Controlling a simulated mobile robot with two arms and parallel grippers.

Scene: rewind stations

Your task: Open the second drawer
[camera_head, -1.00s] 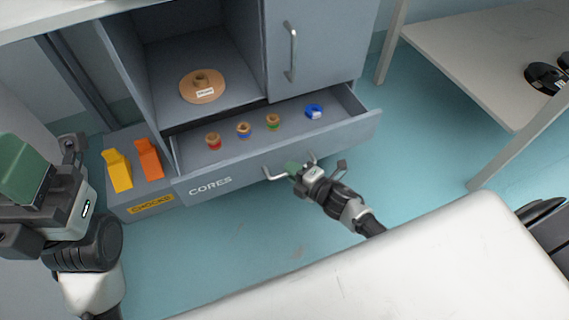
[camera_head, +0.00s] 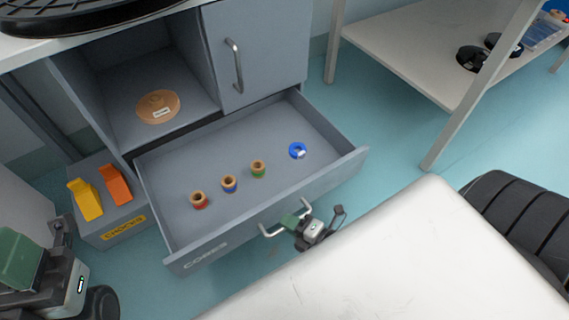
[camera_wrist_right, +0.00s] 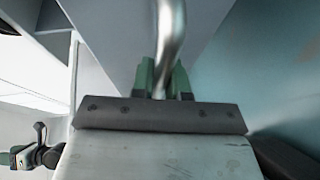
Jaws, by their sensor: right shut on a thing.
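The grey drawer labelled CORES (camera_head: 205,250) is pulled well out of the cabinet. It holds several small wooden cores with coloured bands and a blue ring (camera_head: 298,150). My right gripper (camera_head: 297,219) is at the drawer's front, shut on its metal bar handle (camera_head: 268,232). In the right wrist view the handle (camera_wrist_right: 170,35) passes between the green fingertips (camera_wrist_right: 162,80). My left gripper (camera_head: 35,262) is at the lower left, away from the drawer; its fingertips do not show clearly enough to tell its opening.
An open compartment with a wooden disc (camera_head: 158,107) and a closed door (camera_head: 255,50) are above the drawer. A CHOCKS box (camera_head: 125,228) with yellow and orange chocks stands left.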

